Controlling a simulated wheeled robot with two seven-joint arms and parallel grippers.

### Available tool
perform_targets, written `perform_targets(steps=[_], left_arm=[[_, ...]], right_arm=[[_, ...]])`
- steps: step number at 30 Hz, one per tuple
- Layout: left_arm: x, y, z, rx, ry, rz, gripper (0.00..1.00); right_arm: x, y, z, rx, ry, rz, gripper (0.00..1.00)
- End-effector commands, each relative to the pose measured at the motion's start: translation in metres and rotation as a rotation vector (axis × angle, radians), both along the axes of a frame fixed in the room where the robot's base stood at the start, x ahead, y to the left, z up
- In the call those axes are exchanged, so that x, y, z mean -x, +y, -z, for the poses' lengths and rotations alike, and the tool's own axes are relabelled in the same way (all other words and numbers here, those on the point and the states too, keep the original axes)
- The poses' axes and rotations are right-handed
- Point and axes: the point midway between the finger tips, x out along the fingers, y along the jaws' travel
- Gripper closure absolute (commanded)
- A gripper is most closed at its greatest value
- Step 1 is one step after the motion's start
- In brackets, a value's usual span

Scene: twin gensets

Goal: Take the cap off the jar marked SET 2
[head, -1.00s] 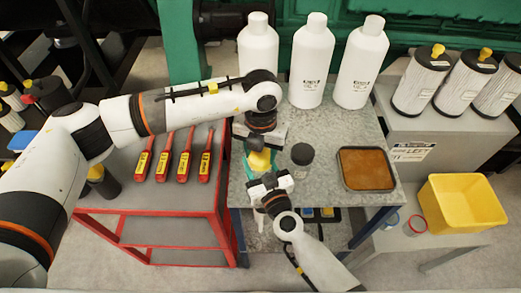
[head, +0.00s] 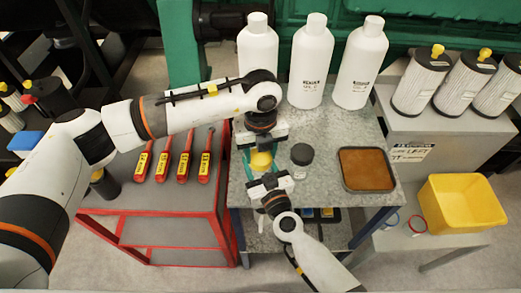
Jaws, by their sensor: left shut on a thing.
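A yellow cap (head: 261,160) shows between my two grippers on the grey metal table. Teal parts of what looks like the jar (head: 248,165) show at its sides; its marking cannot be seen. My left gripper (head: 262,142) reaches in from behind and is shut on the jar, though its fingertips are partly hidden. My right gripper (head: 268,180) is just in front of the cap, its jaws towards it; whether it touches or grips is unclear. A dark-lidded jar (head: 301,155) stands just to the right, its label too small to read.
Three white bottles (head: 312,65) stand at the back of the grey table (head: 330,130). A tray with a brown surface (head: 367,169) lies at the right. Several red-handled tools (head: 183,167) lie on the red-framed table at left. A yellow bin (head: 460,205) stands at far right.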

Motion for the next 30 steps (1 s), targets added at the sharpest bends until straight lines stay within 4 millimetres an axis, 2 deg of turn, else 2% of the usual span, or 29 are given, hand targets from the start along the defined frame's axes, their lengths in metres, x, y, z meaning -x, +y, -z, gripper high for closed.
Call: perform_targets(steps=[19, 30], left_arm=[[0.000, 0.000, -0.021, 0.001, -0.001, 0.001, 0.80], [0.000, 0.000, -0.023, 0.001, 0.000, 0.001, 0.80]], right_arm=[[0.000, 0.000, 0.001, 0.000, 0.001, -0.001, 1.00], [0.000, 0.000, 0.000, 0.000, 0.001, -0.001, 1.00]])
